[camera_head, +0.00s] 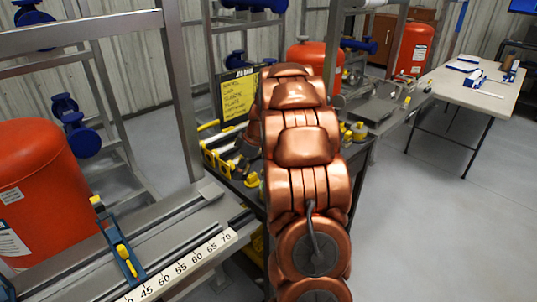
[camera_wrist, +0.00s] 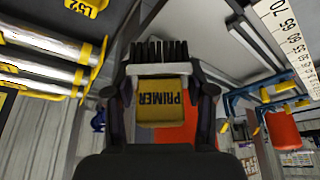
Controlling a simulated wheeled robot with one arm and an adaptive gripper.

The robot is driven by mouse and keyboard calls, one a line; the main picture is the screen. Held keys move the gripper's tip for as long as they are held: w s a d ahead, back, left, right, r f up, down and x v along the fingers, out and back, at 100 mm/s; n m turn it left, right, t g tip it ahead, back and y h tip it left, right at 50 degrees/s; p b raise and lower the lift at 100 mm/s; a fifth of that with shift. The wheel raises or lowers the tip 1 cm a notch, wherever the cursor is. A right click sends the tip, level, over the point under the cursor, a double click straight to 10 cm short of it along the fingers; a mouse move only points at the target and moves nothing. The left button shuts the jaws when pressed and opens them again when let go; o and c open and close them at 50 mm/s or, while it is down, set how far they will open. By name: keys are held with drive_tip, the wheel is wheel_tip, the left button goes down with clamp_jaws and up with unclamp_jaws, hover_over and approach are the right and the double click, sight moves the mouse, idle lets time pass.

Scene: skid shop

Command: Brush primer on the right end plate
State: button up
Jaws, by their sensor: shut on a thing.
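In the wrist view my gripper (camera_wrist: 168,88) is shut on a brush (camera_wrist: 163,96) with a yellow block marked PRIMER and dark bristles. The bristles point to the top of that view, and the two dark fingers stand on either side of the block. The bristles appear apart from any surface, with a grey metal surface behind them. In the head view my copper-coloured arm fills the middle and hides the brush. I cannot make out the right end plate for certain in either view.
A steel frame with a numbered scale (camera_head: 185,265) and a blue-yellow clamp (camera_head: 122,255) lies at lower left. A red tank (camera_head: 35,190) stands beyond it. A dark bench with a yellow sign (camera_head: 238,97) is behind my arm. A white table (camera_head: 450,92) stands right; floor before it is clear.

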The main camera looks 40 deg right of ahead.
drive_tip(key=shift+n, duration=0.8)
drive_tip(key=s+d, duration=0.1)
drive_tip(key=d, duration=0.1)
drive_tip(key=s+d+p, duration=0.1)
drive_tip(key=s+d, duration=0.1)
drive_tip(key=d, duration=0.1)
drive_tip(key=s+d, duration=0.1)
drive_tip(key=d, duration=0.1)
drive_tip(key=shift+s+d+r+p, duration=0.3)
drive_tip(key=shift+s+d, duration=0.1)
drive_tip(key=shift+f+p, duration=1.1)
drive_tip(key=shift+f, duration=1.9)
drive_tip(key=shift+f+b, duration=0.45)
drive_tip(key=shift+b, duration=0.15)
drive_tip(key=shift+b, duration=0.85)
idle(1.1)
